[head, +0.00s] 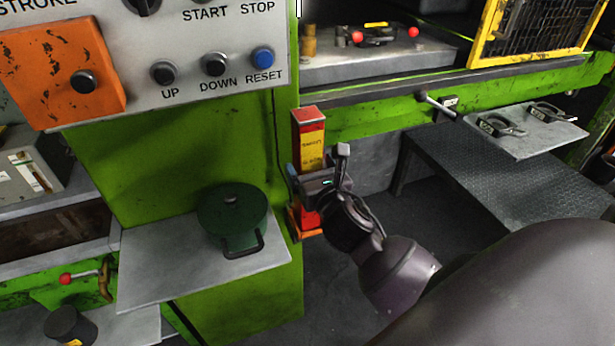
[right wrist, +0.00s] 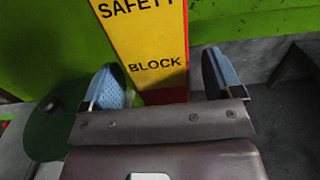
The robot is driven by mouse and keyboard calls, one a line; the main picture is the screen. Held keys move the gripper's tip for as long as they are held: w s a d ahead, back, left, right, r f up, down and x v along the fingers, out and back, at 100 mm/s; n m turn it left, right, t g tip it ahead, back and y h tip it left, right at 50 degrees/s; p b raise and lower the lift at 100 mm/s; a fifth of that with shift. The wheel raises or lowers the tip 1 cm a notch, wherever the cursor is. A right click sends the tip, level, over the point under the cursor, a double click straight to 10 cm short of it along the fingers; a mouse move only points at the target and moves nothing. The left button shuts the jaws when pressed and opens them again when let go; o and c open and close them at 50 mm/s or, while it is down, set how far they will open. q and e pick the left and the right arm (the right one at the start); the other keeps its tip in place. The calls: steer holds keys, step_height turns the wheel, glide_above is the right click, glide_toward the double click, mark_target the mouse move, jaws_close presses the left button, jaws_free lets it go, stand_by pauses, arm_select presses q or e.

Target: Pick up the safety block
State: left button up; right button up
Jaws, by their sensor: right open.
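The safety block (head: 312,140) is a tall red post with a yellow label, standing upright in an orange holder (head: 304,222) against the green press frame. In the right wrist view the block (right wrist: 145,45) shows its yellow face with the words SAFETY BLOCK. My right gripper (head: 318,180) is at the block's lower half. In the right wrist view my right gripper (right wrist: 160,80) is open, one blue-padded finger on each side of the block, with gaps visible. Whether the fingertips reach fully around the block is hard to tell. My left gripper is not in view.
A grey shelf (head: 160,265) with a dark green round lidded pot (head: 232,215) is left of the block. The control panel (head: 215,30) hangs above it. A grey shelf with handled tools (head: 530,135) and a dark step (head: 480,170) lie to the right.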

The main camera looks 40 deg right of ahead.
steer(key=shift+x, duration=1.25)
steer(key=shift+c, duration=0.3)
jaws_close()
steer(key=shift+r, duration=0.15)
